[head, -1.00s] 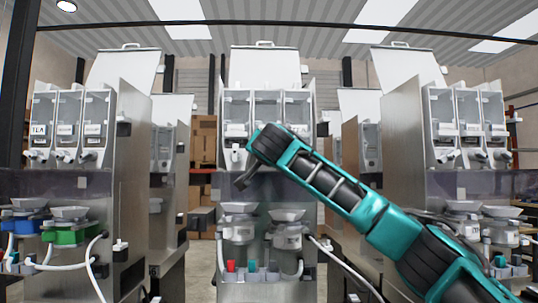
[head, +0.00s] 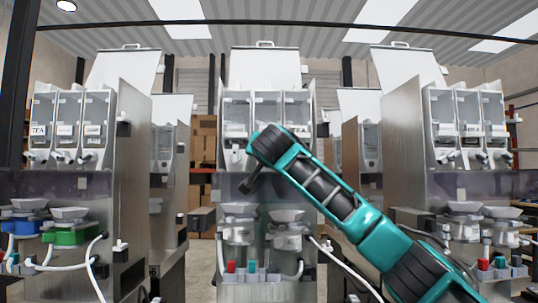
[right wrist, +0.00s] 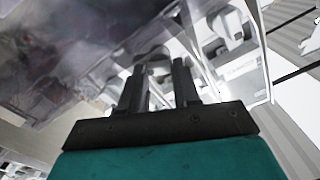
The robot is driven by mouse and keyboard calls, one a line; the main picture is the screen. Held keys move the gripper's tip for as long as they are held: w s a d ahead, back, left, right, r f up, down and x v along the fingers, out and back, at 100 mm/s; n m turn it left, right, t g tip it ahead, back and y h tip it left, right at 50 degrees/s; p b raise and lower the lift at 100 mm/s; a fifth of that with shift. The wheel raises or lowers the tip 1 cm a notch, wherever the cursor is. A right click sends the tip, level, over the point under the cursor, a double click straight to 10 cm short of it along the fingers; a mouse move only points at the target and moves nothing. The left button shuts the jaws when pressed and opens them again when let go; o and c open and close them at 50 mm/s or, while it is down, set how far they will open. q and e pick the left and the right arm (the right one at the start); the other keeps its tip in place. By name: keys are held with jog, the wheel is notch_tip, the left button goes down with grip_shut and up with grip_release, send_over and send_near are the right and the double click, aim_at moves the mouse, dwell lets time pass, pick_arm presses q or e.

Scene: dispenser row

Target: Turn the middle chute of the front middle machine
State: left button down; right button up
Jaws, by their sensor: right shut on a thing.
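The front middle machine (head: 265,72) stands straight ahead in the head view, with three clear hoppers side by side under a raised white lid. Its left chute (head: 237,145) is in sight. My right arm covers the middle chute in the head view. My right gripper (head: 248,182) reaches the front of the machine, below the hoppers. In the right wrist view, its two dark fingers (right wrist: 158,78) are shut on the middle chute (right wrist: 155,57), which is mostly hidden between the fingertips. My left gripper is not in view.
Similar machines stand at the left (head: 65,125) and right (head: 465,125). Below the middle hoppers are metal bowls (head: 237,210) and a row of red and teal pieces (head: 251,266). A white hose (head: 345,267) hangs to the right.

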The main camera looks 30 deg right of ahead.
pick_arm(q)
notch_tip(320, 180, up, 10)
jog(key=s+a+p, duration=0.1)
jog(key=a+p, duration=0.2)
jog(key=p, duration=1)
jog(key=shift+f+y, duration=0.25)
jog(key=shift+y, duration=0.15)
pick_arm(e)
jog(key=n, duration=2.2)
jog(key=shift+w+a+f, duration=0.15)
jog(key=shift+a+f, duration=0.05)
jog(key=shift+a, duration=0.05)
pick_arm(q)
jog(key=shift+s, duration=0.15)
pick_arm(e)
jog(key=shift+n, duration=0.3)
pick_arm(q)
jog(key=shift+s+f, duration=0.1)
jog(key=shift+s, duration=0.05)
pick_arm(e)
jog(key=o, duration=1.1)
jog(key=shift+c, duration=0.2)
